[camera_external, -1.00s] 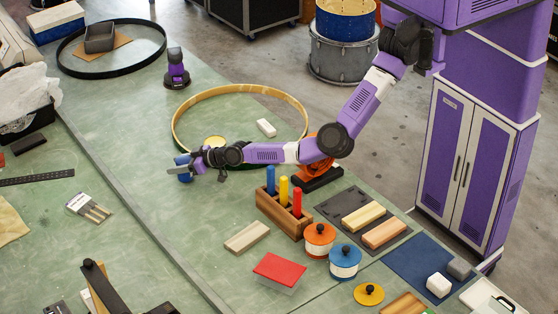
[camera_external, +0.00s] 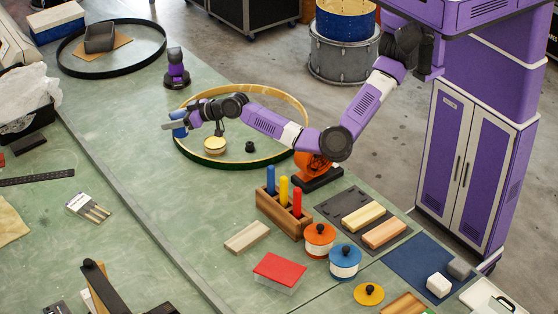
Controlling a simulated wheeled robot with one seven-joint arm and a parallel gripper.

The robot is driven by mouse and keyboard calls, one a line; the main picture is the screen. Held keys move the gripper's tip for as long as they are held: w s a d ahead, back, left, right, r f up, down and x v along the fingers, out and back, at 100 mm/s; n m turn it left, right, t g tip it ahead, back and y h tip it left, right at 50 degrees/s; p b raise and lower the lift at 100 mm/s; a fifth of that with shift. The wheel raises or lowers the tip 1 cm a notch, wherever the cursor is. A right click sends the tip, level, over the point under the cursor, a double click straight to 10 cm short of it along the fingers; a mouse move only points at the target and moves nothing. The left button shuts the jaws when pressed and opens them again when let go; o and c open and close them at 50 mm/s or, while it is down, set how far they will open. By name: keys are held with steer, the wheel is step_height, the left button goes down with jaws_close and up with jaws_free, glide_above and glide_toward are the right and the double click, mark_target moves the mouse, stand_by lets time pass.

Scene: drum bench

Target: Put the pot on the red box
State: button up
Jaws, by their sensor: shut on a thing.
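The red box (camera_external: 279,269), with a flat red top and pale sides, sits on the near part of the green bench. A pot with an orange lid (camera_external: 319,239) and a pot with a blue lid (camera_external: 345,262) stand to its right. My gripper (camera_external: 178,124) is raised over the left rim of the large hoop, far from the red box. It is shut on a small blue object (camera_external: 179,131), partly hidden by the fingers. I cannot tell whether this is a pot.
A wooden rack (camera_external: 284,214) with blue, yellow and red pegs stands behind the red box. A pale wood block (camera_external: 247,237) lies left of the rack. A round cream-topped item (camera_external: 214,145) and a small black piece (camera_external: 249,147) are inside the hoop (camera_external: 290,100).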

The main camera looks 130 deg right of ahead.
steer(key=shift+w+a, duration=0.15)
steer(key=shift+a, duration=0.1)
steer(key=w+a+r+n+t+y+b, duration=0.1)
steer(key=w+a+r, duration=0.25)
steer(key=a, duration=0.25)
steer(key=w+a+r+n+t+y, duration=0.1)
steer(key=w+a+r+n, duration=0.15)
steer(key=w+a, duration=0.3)
steer(key=w+a+r+n+t+y+b, duration=0.1)
steer(key=w+a+r+n+t+y, duration=0.15)
steer(key=a, duration=1.45)
steer(key=m+g+h+b, duration=0.1)
steer(key=m+g, duration=0.1)
glide_above(265, 267)
step_height(265, 267, down, 3)
step_height(265, 267, down, 20)
steer(key=shift+w+r+p, duration=0.1)
steer(key=shift+r+p, duration=0.15)
steer(key=shift+p, duration=0.95)
steer(key=shift+f, duration=0.25)
